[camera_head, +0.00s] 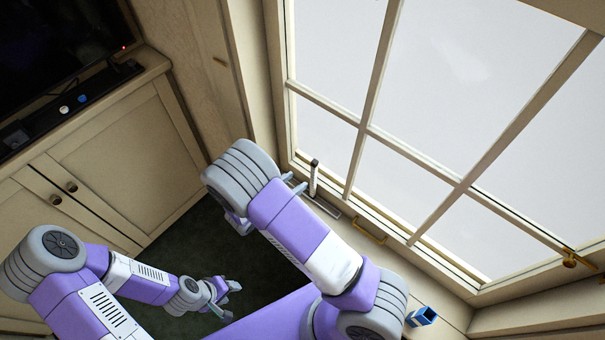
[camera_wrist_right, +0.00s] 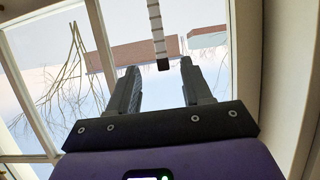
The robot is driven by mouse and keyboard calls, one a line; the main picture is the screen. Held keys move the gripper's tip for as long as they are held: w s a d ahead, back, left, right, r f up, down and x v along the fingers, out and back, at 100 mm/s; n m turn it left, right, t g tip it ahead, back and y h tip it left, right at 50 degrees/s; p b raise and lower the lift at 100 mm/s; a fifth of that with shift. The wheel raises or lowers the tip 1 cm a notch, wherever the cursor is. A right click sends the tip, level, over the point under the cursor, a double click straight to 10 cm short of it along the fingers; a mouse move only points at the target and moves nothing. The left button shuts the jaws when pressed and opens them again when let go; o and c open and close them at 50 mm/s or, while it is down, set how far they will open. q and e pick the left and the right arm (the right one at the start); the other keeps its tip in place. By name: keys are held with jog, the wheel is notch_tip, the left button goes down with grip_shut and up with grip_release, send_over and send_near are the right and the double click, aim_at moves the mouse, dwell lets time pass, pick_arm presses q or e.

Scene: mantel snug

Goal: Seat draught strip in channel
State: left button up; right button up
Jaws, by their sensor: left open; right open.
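The draught strip (camera_head: 314,180) stands upright near the window sill, pale with a dark top end. In the right wrist view the pale strip (camera_wrist_right: 157,28) ends in a dark tip between my open right fingertips, with gaps on both sides. My right gripper (camera_wrist_right: 160,72) is open and empty; in the head view its grey fingers (camera_head: 294,184) partly show just left of the strip, the rest hidden by my wrist. A narrow grey piece, perhaps the channel (camera_head: 327,207), lies on the sill at the strip's foot. My left gripper (camera_head: 224,291) is open and empty, low over the dark floor.
The paned window (camera_head: 420,130) rises behind the sill. Brass window fittings (camera_head: 368,232) (camera_head: 570,259) stick out along its frame. A small blue open box (camera_head: 421,317) stands on the sill at lower right. A cabinet (camera_head: 120,150) with a dark screen fills the left side.

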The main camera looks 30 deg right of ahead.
jog(key=s+a+f+n+y, duration=0.2)
jog(key=f+n+y, duration=0.1)
jog(key=f+y, duration=0.3)
jog(key=s+a+f+n+y, duration=0.1)
jog(key=s+f+n+y, duration=0.2)
jog(key=f, duration=0.4)
jog(key=s+a+n+g+y, duration=0.4)
jog(key=s+a+y, duration=0.3)
jog(key=s, duration=0.5)
jog(key=shift+a+f+n+g+y, duration=0.3)
jog(key=shift+a+f+n+g, duration=0.1)
jog(key=shift+a+n, duration=0.15)
jog(key=shift+r, duration=0.1)
notch_tip(320, 180, up, 3)
jog(key=p, duration=0.3)
